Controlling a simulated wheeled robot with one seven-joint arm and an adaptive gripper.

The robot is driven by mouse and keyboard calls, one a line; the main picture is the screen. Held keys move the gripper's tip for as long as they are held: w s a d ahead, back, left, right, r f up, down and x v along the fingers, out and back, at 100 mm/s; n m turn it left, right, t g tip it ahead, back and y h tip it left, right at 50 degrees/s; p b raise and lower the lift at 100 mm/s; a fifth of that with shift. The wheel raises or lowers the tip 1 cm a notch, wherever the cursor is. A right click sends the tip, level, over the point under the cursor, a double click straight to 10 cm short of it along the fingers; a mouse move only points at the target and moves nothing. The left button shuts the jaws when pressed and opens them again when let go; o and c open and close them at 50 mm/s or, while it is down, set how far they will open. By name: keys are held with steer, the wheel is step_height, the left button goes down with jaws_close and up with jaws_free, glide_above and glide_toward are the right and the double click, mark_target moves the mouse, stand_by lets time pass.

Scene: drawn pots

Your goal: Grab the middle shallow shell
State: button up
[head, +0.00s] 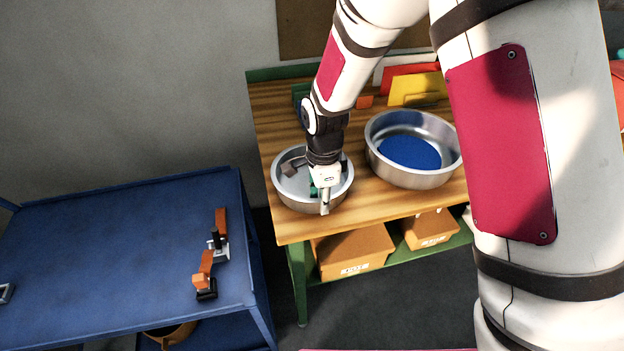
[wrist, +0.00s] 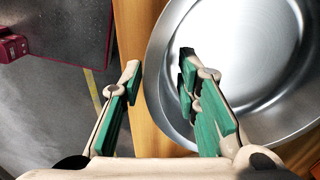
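A shallow round metal shell (head: 287,199) stands on the wooden bench top, at the left. My gripper (head: 325,203) points down at its near rim. In the wrist view the shell (wrist: 172,118) fills the right side, its floor bright and bare where seen. My gripper (wrist: 160,64) is open with green-padded fingers apart. The left finger is outside the rim over the wood, the right finger over the inside, with the rim between them. I cannot tell whether either finger touches it. A wider, deeper metal shell with a blue floor (head: 408,153) stands to its right.
The wooden bench (head: 295,228) has its front edge close to the shell. Cardboard boxes (head: 355,252) sit on its lower shelf. Coloured panels (head: 416,90) stand behind. A blue table (head: 110,235) with small orange-and-black items is at the left. My arm hides part of the right side.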

steer(key=shift+f, duration=0.2)
jaws_close()
steer(key=shift+r, duration=0.85)
steer(key=shift+s+r+b, duration=0.15)
steer(key=shift+r+b, duration=0.2)
steer(key=shift+r, duration=0.6)
steer(key=s+d, duration=0.3)
steer(key=s, duration=0.4)
steer(key=s+d+r, duration=0.1)
steer(key=s+d, duration=0.3)
steer(key=s, duration=0.2)
steer(key=shift+s+d+r, duration=0.2)
steer(key=shift+s+d, duration=0.05)
steer(key=shift+s, duration=0.15)
